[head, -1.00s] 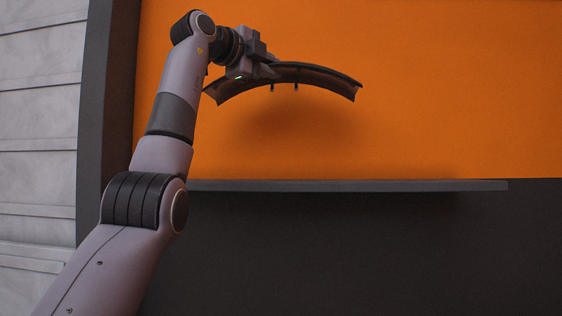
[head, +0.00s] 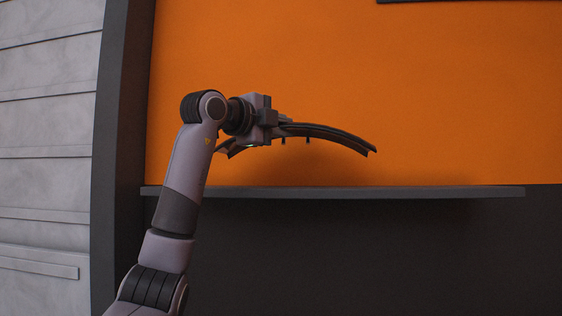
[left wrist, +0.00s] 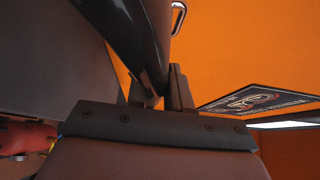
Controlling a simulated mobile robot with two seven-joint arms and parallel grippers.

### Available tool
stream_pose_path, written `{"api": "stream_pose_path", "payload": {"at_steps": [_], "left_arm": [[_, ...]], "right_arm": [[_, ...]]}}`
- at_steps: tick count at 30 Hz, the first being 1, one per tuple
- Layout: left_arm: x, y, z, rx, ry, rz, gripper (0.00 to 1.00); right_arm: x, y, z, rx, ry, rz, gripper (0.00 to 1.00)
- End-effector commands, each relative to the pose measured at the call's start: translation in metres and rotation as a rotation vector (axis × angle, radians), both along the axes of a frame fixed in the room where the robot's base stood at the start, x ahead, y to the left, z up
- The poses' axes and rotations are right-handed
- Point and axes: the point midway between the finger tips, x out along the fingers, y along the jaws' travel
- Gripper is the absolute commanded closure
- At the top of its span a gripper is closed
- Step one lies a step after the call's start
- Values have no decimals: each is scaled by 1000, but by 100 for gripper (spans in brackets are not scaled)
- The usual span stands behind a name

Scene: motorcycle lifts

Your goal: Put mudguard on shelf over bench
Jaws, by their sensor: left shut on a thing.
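The black curved mudguard (head: 335,134) is held in the air above the dark shelf (head: 400,192), in front of the orange wall. Its ends curve downward and small tabs hang from its underside. My left gripper (head: 280,124) is shut on the mudguard near its left half. In the left wrist view the mudguard (left wrist: 130,35) runs up from between the fingers (left wrist: 165,92). A gap shows between the mudguard and the shelf top in the head view. The shelf looks empty. My right gripper is not in view.
A dark upright post (head: 118,150) and a grey panelled wall (head: 48,130) stand left of the shelf. A dark sign with lettering (left wrist: 262,98) shows in the left wrist view, and a red thing (left wrist: 25,138) at its lower left.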

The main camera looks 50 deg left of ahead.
Motion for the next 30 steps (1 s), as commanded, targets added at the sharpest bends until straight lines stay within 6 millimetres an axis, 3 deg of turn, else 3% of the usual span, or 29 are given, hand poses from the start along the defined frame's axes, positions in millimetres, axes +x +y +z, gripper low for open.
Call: {"api": "stream_pose_path", "payload": {"at_steps": [6,14,21,30], "left_arm": [[-1,0,-25,4,-7,1,100],[-2,0,-37,2,-10,0,100],[-2,0,-64,3,-8,1,100],[-2,-1,-68,3,-12,-1,100]], "right_arm": [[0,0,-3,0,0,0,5],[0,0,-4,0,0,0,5],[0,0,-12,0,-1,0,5],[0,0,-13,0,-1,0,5]]}}
